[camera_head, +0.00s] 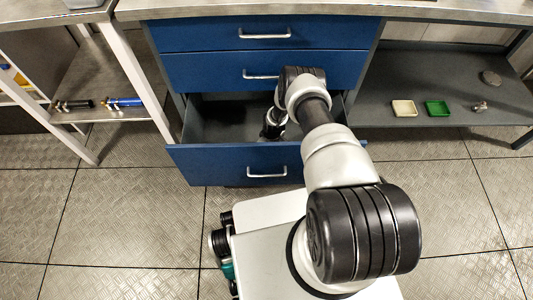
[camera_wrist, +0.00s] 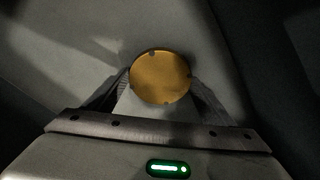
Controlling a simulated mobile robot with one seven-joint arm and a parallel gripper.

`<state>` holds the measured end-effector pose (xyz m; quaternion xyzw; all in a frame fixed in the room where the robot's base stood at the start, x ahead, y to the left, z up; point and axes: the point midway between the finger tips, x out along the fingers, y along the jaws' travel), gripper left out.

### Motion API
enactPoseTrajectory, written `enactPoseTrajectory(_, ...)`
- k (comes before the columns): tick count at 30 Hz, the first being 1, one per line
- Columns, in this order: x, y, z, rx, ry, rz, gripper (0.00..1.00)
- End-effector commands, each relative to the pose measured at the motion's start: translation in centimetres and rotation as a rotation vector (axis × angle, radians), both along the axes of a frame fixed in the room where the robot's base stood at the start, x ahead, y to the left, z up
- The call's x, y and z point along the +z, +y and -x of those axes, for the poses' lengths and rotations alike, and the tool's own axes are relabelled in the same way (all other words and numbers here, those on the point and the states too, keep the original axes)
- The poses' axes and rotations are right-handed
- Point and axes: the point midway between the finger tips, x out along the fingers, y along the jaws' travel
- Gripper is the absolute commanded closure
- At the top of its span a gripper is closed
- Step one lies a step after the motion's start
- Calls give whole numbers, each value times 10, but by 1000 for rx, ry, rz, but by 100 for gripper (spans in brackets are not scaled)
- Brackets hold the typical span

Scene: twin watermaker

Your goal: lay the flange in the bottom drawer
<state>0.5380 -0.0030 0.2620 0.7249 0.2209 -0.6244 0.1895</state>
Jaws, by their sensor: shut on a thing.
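The flange (camera_wrist: 161,77) shows in the wrist view as a round golden disc with small notches at its rim. My gripper (camera_wrist: 160,88) is shut on it, with a dark finger on either side. The bottom drawer (camera_head: 215,162) is blue, pulled open below two shut drawers. In the head view my arm reaches down into the open drawer, and its end is inside. My gripper's fingers and the flange are hidden there by the arm. A grey surface lies below the flange in the wrist view; I cannot tell whether the flange touches it.
The left part of the drawer's inside looks bare. A shelf on the right holds a cream tray (camera_head: 404,108), a green tray (camera_head: 438,108) and small metal parts (camera_head: 480,106). A left shelf holds a blue torch-like tool (camera_head: 124,102). The floor in front is clear.

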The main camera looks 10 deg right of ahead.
Motion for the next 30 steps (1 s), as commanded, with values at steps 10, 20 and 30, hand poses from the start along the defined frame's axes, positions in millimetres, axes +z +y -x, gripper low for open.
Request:
enactPoseTrajectory(10, -10, 0, -3, 0, -6, 0, 80)
enactPoseTrajectory(20, -15, 0, 0, 0, -1, -1, 4)
enactPoseTrajectory(30, -6, 0, -1, 0, -2, 0, 4)
